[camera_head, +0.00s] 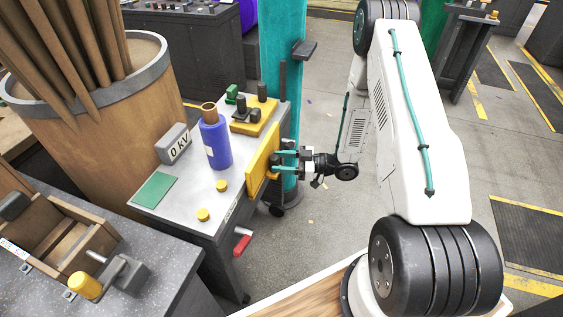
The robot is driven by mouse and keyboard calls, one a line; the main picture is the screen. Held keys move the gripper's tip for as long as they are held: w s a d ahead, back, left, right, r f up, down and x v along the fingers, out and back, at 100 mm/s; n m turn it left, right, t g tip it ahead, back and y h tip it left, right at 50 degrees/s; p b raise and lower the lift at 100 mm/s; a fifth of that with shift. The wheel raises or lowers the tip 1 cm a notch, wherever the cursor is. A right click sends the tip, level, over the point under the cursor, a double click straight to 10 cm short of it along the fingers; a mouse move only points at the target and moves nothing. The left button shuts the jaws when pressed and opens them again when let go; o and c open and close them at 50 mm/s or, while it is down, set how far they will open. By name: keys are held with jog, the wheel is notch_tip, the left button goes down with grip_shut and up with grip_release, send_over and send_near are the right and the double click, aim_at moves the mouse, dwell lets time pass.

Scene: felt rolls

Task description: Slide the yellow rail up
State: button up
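The yellow rail (263,162) is an upright yellow plate along the right edge of the grey metal table (200,185). My gripper (277,161) comes in from the right at the rail's right face. Its two teal fingers show one above the other with a gap between them, and their tips reach to or very near the rail. The tips blend into the rail's edge, so I cannot tell whether they hold any part of it.
On the table stand a blue bottle (215,143), a grey "0 KV" display (174,143), yellow knobs (203,215) and a yellow block with dark posts (255,116). A teal column (283,50) rises behind my gripper. A red handle (242,243) hangs below the table's front.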

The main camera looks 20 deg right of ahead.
jog(key=v, duration=0.7)
jog(key=shift+s+d, duration=0.25)
jog(key=shift+d, duration=0.1)
